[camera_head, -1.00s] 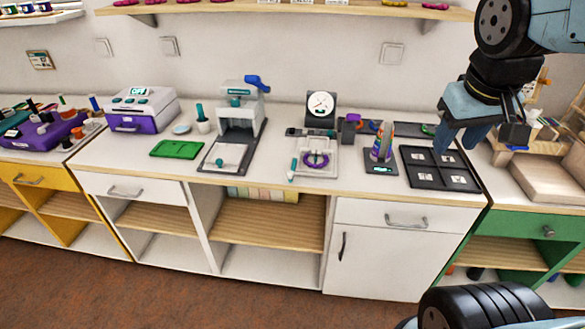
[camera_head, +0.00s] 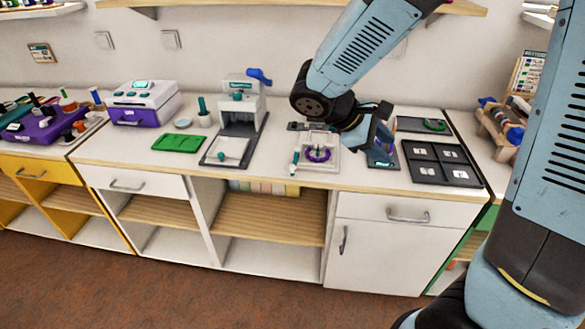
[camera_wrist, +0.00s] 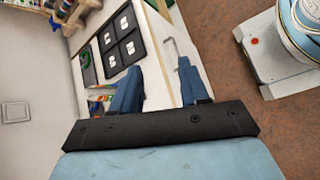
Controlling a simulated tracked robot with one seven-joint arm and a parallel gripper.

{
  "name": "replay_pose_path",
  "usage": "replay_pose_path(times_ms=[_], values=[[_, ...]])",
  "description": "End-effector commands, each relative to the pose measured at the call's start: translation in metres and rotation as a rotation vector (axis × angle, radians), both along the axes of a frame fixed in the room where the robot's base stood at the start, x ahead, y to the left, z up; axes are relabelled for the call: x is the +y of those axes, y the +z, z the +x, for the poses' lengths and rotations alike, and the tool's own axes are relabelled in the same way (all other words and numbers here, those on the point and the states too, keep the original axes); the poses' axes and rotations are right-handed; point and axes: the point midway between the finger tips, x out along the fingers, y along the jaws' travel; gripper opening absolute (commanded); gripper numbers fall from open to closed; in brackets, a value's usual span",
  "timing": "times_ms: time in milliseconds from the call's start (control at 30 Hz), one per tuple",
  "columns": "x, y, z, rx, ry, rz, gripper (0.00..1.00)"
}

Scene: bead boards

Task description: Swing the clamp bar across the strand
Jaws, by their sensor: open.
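A purple ring-shaped strand (camera_head: 319,154) lies on a pale board (camera_head: 303,163) on the white counter in the head view. A dark bar (camera_head: 298,126), which looks like the clamp bar, shows at the back edge of this board. Its right end is hidden behind my arm. My gripper (camera_head: 382,153) is to the right of the board, above the counter, in front of a small stand that it mostly hides. Its two blue fingers are apart and empty in the wrist view (camera_wrist: 157,75). The strand and bar are not visible in the wrist view.
A black four-compartment tray (camera_head: 440,163) lies right of my gripper, with a dark tray (camera_head: 423,125) behind it. A grey-white press with a blue handle (camera_head: 259,76) stands left of the board. A green tray (camera_head: 179,144) lies further left. The shelf (camera_head: 200,4) runs above.

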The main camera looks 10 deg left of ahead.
Motion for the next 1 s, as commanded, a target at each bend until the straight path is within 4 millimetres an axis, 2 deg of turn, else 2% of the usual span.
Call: replay_pose_path(times_ms=[233, 533, 800, 1000], values=[[0.053, -0.033, 0.019, 0.061, 0.245, -0.239, 0.45], [0.127, -0.079, 0.028, 0.085, 0.549, -0.517, 0.45], [0.202, -0.130, 0.016, 0.065, 0.831, -0.756, 0.45], [0.246, -0.165, -0.001, 0.034, 1.003, -0.893, 0.45]])
